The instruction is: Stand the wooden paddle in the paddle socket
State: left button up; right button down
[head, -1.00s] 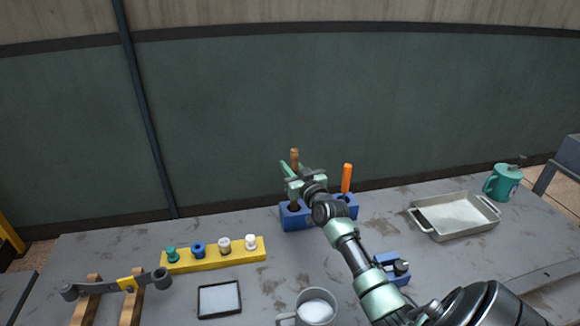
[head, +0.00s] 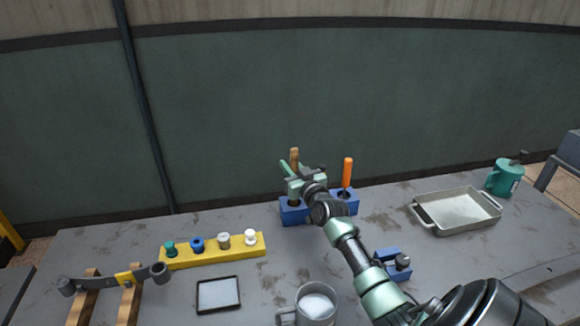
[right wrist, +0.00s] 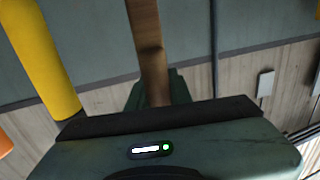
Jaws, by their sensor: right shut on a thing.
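The wooden paddle (head: 294,155) is a brown stick standing roughly upright above the left part of the blue rack (head: 293,216). My right gripper (head: 290,169) is shut on it; the brown shaft also shows between the fingers in the right wrist view (right wrist: 149,52). A dark opening shows in the rack top below the gripper. The gripper hides the paddle's lower part, so I cannot tell whether its end is inside the socket. My left gripper is not in view.
An orange-handled tool (head: 347,172) stands in the rack's right part. A yellow rack (head: 215,255) with several small pieces, a black-framed pad (head: 218,294) and a mug (head: 316,306) are nearer. A metal tray (head: 457,211) and a teal mug (head: 503,180) stand right.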

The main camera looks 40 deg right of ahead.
jog(key=shift+f+b, duration=1.05)
jog(key=shift+f, duration=0.25)
jog(key=c, duration=1.2)
grip_release()
